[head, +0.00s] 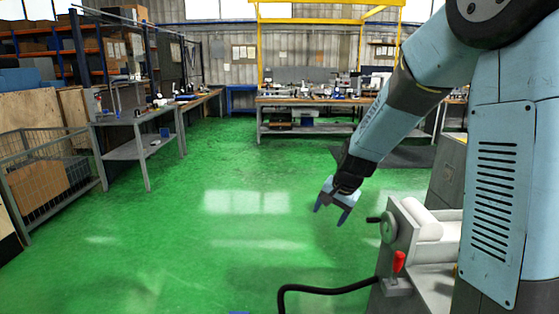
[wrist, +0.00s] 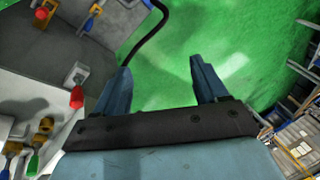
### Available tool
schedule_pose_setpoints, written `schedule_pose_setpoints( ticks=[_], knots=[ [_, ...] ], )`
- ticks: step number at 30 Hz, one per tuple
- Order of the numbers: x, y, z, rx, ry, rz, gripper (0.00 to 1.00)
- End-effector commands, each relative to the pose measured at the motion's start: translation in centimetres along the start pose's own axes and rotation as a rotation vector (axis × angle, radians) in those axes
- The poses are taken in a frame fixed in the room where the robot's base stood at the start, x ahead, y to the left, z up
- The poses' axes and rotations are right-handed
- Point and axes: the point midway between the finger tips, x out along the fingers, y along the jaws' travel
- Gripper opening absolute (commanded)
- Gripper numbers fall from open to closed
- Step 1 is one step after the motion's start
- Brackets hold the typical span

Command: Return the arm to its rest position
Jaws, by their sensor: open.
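My gripper (head: 333,203) hangs at the end of my blue arm, left of the grinder and above the green floor in the head view. Its two blue fingers are apart with nothing between them. The wrist view shows the same open gripper (wrist: 163,82), with green floor beyond the fingers. The grey cylindrical grinder (head: 425,285) stands at the lower right of the head view, partly hidden by my arm. It carries a handwheel (head: 389,227) and a red-handled lever (head: 398,262). A red knob (wrist: 76,97) shows left of the fingers in the wrist view.
A black hose (head: 320,290) curves from the grinder over the floor. A wire cage (head: 55,170) and a workbench (head: 140,135) stand at the left, and a long bench (head: 300,100) at the back. The green floor (head: 200,240) between is clear.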

Motion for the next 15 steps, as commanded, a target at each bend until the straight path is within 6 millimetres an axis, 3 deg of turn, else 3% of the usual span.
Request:
schedule_pose_setpoints(
  ticks=[3,15],
  knots=[
    [-3.8,0.6,0.9,-0.065,0.022,-0.002,0.72],
    [-14.0,4.3,5.2,-0.271,0.089,0.023,0.72]
  ],
)
